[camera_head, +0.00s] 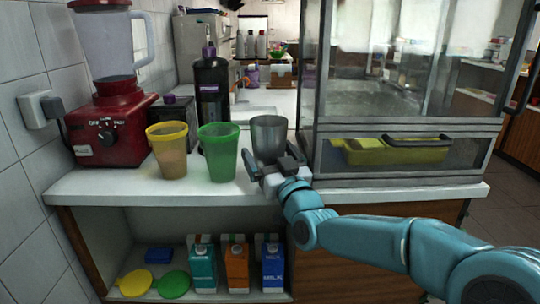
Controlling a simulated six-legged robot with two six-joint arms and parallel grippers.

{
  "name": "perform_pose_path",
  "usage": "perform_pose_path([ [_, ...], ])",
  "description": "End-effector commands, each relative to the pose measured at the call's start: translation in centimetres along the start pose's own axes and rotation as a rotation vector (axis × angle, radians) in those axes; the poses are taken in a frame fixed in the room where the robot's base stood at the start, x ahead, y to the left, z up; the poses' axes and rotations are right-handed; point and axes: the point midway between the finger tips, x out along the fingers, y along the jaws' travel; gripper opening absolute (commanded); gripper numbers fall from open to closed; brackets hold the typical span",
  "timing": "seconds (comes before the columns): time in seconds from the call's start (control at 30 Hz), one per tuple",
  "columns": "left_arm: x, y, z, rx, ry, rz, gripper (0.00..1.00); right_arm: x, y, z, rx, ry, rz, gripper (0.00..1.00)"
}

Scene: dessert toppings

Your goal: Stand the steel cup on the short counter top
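The steel cup (268,134) is a grey, tapered metal cup, upright on or just above the white counter top (120,187), between the green cup and the glass case. My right gripper (268,165) is at the lower part of the steel cup, with one finger to its left and one to its right. The gripper hides the cup's base, so I cannot tell whether the cup touches the counter, or whether the fingers press on it. My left gripper is out of view.
A green cup (218,155) and a yellow-rimmed cup (170,155) stand left of the steel cup. A red blender (113,125) and black bottle (212,85) are also left. A glass case (405,183) stands close on the right. Cartons (237,265) sit on the shelf below.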

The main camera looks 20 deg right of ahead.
Motion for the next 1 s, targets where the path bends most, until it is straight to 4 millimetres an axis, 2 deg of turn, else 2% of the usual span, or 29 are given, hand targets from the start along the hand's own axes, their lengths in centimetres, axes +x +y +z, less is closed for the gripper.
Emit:
perform_pose_path([
  [0.17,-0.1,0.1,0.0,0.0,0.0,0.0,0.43,0.0,0.0,-0.1,0.0,0.0,0.0,1.0],
  [0.27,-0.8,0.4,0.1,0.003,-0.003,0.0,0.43,0.2,0.0,-0.8,0.0,0.0,0.0,1.0],
  [0.37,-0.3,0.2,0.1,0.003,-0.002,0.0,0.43,-1.6,0.1,-0.3,0.0,-0.001,0.0,1.0],
  [0.7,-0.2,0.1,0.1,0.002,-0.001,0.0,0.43,-9.3,0.0,-0.3,0.0,-0.001,0.001,1.0],
  [0.83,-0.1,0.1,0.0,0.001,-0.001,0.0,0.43,-11.0,0.0,-0.4,-0.001,0.0,0.001,1.0],
  [1.0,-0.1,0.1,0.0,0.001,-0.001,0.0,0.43,-11.9,0.0,-0.3,-0.001,0.0,0.0,1.0],
])
